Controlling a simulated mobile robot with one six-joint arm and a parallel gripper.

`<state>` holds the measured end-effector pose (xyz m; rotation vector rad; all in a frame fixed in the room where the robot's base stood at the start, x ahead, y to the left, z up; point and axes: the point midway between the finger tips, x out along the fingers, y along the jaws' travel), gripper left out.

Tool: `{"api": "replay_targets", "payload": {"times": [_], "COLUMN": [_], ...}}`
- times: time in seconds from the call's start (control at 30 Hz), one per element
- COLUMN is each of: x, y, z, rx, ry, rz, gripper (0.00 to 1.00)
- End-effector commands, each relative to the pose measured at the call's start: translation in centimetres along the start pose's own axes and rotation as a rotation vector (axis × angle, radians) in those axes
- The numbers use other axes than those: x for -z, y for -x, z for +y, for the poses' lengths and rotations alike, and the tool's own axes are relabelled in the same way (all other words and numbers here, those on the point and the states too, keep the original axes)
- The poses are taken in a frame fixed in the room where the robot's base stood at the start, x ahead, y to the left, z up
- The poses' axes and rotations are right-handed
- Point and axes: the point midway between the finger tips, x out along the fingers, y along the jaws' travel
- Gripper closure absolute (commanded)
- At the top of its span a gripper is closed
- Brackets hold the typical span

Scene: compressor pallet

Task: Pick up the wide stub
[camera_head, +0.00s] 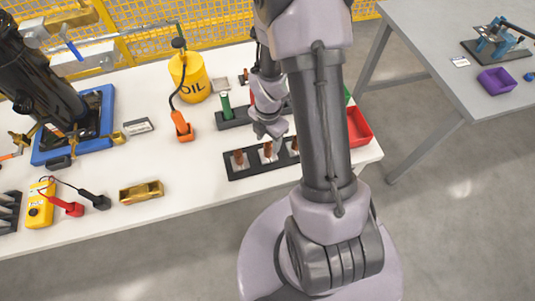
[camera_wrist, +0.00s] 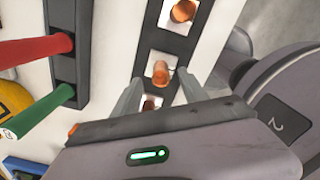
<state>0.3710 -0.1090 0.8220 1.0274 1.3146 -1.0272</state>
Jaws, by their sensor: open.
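A dark rack (camera_head: 240,172) near the table's front edge holds copper-coloured stubs in a row. In the head view there are a left stub (camera_head: 239,158), a middle stub (camera_head: 268,150) and a right stub (camera_head: 294,145), partly hidden by my arm. In the wrist view the rack (camera_wrist: 172,42) shows a top stub (camera_wrist: 183,11), a middle stub (camera_wrist: 160,72) and a lower one (camera_wrist: 150,104). I cannot tell which is the wide stub. My gripper (camera_wrist: 158,78) is open, its fingers either side of the row near the middle stub; contact is not visible.
Behind the rack stands a second dark holder (camera_head: 235,119) with a green cylinder (camera_head: 226,106); a red cylinder (camera_wrist: 35,50) also shows in the wrist view. A yellow oil can (camera_head: 190,78) and red bin (camera_head: 358,126) are nearby. White table surface is free left of the rack.

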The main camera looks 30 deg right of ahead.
Motion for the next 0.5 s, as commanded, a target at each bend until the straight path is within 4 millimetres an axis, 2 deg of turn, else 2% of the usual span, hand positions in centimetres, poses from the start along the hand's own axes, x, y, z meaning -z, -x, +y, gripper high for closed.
{"api": "replay_targets", "payload": {"times": [0.27,0.47,0.5], "x": [0.1,0.1,0.1], "y": [-5.1,-4.9,-4.9], "z": [-0.2,-0.2,-0.2], "rx": [0.002,0.0,0.0], "ry": [0.0,-0.001,-0.001], "rz": [0.001,0.0,0.0], "gripper": [0.49,0.49,0.55]}}
